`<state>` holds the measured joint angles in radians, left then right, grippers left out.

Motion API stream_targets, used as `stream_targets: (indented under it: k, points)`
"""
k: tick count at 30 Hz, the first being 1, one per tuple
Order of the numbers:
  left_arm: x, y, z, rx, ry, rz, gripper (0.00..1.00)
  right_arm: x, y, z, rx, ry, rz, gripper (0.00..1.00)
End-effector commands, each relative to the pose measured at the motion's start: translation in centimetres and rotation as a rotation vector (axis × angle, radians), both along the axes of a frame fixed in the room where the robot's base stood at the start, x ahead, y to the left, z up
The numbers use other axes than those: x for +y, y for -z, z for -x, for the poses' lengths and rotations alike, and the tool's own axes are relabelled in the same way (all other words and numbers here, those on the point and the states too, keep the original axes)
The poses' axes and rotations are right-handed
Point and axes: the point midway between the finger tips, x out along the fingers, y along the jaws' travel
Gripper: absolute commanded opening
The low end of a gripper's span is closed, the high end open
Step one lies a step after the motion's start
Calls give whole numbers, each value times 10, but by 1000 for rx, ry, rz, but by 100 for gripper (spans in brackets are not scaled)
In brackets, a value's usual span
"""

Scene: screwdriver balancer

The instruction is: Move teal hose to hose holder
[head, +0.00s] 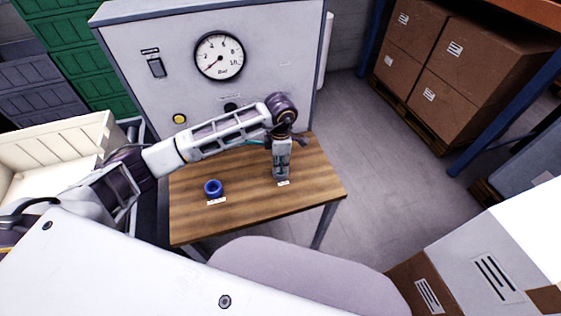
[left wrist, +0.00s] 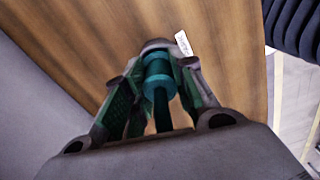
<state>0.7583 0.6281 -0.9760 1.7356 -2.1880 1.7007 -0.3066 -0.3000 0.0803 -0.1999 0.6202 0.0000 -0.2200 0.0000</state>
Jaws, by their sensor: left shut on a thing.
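My left gripper (head: 282,172) points down over the right part of the wooden table (head: 240,195). In the left wrist view its fingers (left wrist: 158,65) are shut around the teal hose end (left wrist: 159,82), a teal cylinder with a collar. In the head view only a thin teal piece of hose (head: 256,142) shows behind my arm. A grey rounded piece (left wrist: 156,45), perhaps a holder, lies just beyond the hose tip, beside a white label (left wrist: 183,43). I cannot tell whether the hose touches it or sits in it. My right gripper is not in view.
A blue ring (head: 213,188) stands on the table's left part with a label before it. A grey panel with a pressure gauge (head: 219,56) rises behind the table. Cardboard boxes (head: 455,60) stand at the right. The middle of the tabletop is clear.

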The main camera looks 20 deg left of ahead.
Motion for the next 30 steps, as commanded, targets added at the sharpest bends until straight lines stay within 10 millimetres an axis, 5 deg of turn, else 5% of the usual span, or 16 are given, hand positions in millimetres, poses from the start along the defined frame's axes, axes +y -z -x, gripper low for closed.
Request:
stream_targets:
  k: [24, 25, 30]
  points:
    - [0, 7, 0, 0, 0, 0, 1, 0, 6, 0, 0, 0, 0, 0]
    - [0, 7, 0, 0, 0, 0, 30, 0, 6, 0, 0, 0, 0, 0]
    - [0, 7, 0, 0, 0, 0, 51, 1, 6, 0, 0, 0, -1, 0]
